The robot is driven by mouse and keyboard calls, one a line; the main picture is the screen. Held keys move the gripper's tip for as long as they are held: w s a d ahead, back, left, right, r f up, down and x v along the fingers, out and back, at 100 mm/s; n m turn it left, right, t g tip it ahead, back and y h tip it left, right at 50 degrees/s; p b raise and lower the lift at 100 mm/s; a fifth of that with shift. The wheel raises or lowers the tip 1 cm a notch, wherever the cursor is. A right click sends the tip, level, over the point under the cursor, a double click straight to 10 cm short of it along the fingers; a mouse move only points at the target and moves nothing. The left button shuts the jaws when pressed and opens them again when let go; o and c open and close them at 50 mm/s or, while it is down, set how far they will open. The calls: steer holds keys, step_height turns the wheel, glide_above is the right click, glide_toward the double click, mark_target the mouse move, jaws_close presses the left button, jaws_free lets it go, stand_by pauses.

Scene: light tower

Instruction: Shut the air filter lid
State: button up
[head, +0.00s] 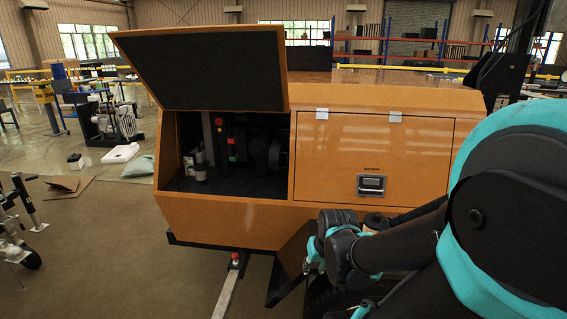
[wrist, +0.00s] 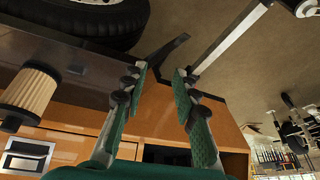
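A pleated, cream-coloured cylinder that looks like the air filter (wrist: 31,94) shows at the left of the wrist view, which is upside down. A dark rim or cap (wrist: 18,117) is at its far end; I cannot tell if this is the lid or how it sits. In the head view the filter (head: 375,220) is mostly hidden behind my arm. My gripper (wrist: 160,72) is open and empty, its fingers to one side of the filter and apart from it. It also shows in the head view (head: 317,244), in front of the orange machine's lower edge.
The orange machine (head: 215,222) has a large black-lined panel (head: 205,65) raised over an open compartment. A closed door with a latch (head: 371,185) is beside it.

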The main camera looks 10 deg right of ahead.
steer(key=w+a+r+y, duration=0.1)
steer(key=w, duration=0.2)
steer(key=w+a+r+m+t+y, duration=0.1)
steer(key=w, duration=0.2)
steer(key=w+a+r+m+y, duration=0.1)
steer(key=w+a, duration=0.1)
steer(key=w, duration=0.1)
steer(key=shift+w+a+r+t, duration=0.1)
steer(key=shift+w+r+t, duration=0.1)
steer(key=shift+t, duration=0.2)
jaws_close()
steer(key=m+t+y, duration=0.4)
steer(key=m+t, duration=0.6)
steer(key=m, duration=0.1)
glide_toward(280, 160)
steer(key=w, duration=0.3)
steer(key=shift+w+d+r, duration=0.25)
steer(key=shift+d+r, duration=0.05)
steer(key=shift+d, duration=0.05)
steer(key=shift+w+a, duration=0.25)
steer(key=shift+a, duration=0.9)
steer(key=shift+w+a, duration=0.25)
steer(key=shift+a, duration=0.35)
